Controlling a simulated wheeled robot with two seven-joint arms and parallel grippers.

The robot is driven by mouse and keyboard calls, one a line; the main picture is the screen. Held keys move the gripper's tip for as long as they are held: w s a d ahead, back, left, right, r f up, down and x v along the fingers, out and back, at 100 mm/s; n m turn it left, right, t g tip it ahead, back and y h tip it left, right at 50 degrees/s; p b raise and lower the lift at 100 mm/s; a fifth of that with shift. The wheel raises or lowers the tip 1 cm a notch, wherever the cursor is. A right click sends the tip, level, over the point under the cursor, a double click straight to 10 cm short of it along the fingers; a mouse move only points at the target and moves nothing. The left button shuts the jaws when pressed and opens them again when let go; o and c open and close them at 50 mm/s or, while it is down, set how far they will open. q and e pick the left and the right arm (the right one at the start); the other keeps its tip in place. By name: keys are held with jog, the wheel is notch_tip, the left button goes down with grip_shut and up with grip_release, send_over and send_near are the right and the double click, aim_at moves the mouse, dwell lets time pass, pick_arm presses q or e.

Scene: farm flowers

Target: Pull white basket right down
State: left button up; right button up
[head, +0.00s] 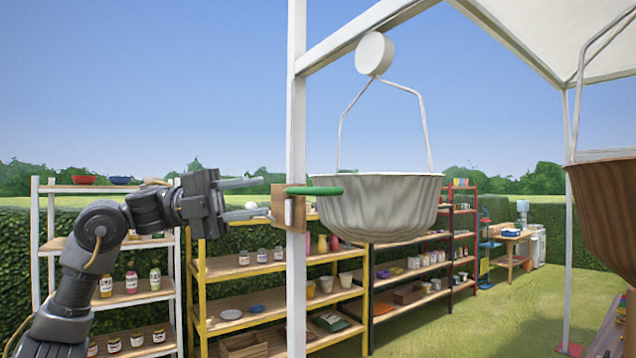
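A white-grey basket (385,210) hangs by a thin wire handle (424,115) below a round white pulley (375,53) on the frame's top beam, right of a white post (296,120). A wooden block (284,204) sits on the post, with a green bar or ring (315,190) sticking out toward the basket. My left gripper (262,198) is left of the post, pointing right, its two fingers apart. The fingertips are close to the block; I cannot tell whether they touch it. Nothing shows between the fingers. My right gripper is not in view.
A brown basket (610,205) hangs at the right edge. Behind stand white shelves (128,300), yellow shelves (235,270) and red shelves (463,225) with jars and pots. A wooden table (512,236) stands farther back. Grass (480,320) lies open at lower right.

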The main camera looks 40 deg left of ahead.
aim_at(294, 192)
pick_arm(q)
jog(key=p+x, duration=0.4)
jog(key=x, duration=0.5)
jog(key=shift+w+d+r, duration=0.1)
jog(key=shift+w+d, duration=0.2)
jog(key=shift+d, duration=0.3)
grip_shut()
